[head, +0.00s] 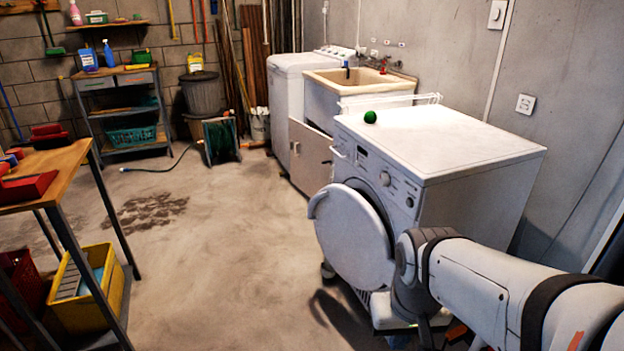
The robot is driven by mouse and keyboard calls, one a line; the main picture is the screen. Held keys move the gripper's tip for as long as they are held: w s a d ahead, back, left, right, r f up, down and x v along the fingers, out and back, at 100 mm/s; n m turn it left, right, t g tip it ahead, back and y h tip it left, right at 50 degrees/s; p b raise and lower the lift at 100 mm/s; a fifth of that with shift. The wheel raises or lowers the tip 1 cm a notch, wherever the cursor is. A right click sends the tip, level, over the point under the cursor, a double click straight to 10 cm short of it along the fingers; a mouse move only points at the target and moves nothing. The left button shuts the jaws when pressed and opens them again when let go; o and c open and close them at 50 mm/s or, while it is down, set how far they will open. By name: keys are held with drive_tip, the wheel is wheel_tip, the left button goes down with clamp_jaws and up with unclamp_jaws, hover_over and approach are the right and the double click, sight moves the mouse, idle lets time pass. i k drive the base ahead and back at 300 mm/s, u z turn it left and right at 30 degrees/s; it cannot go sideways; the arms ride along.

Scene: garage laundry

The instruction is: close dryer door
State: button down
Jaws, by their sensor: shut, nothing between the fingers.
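The white dryer (470,150) stands against the grey wall at right, with its control panel and front facing left. Its round white door (350,238) is ajar: it stands out from the front, and its left edge reaches past the machine's left front edge. The door's right edge is beside my arm, which crosses in from the lower right; I cannot tell whether they touch. The dryer opening is hidden behind the door. My arm bends down in front of the dryer's lower front, and my gripper's fingers do not show.
A green ball (370,117) lies on the dryer top. A sink (358,82) and a white washer (290,95) stand beyond. A workbench (50,172) with a yellow crate (90,290) below is at left. The concrete floor between is mostly clear.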

sight(350, 234)
drive_tip(key=u, duration=0.4)
drive_tip(key=i, duration=1.55)
drive_tip(key=z, duration=0.3)
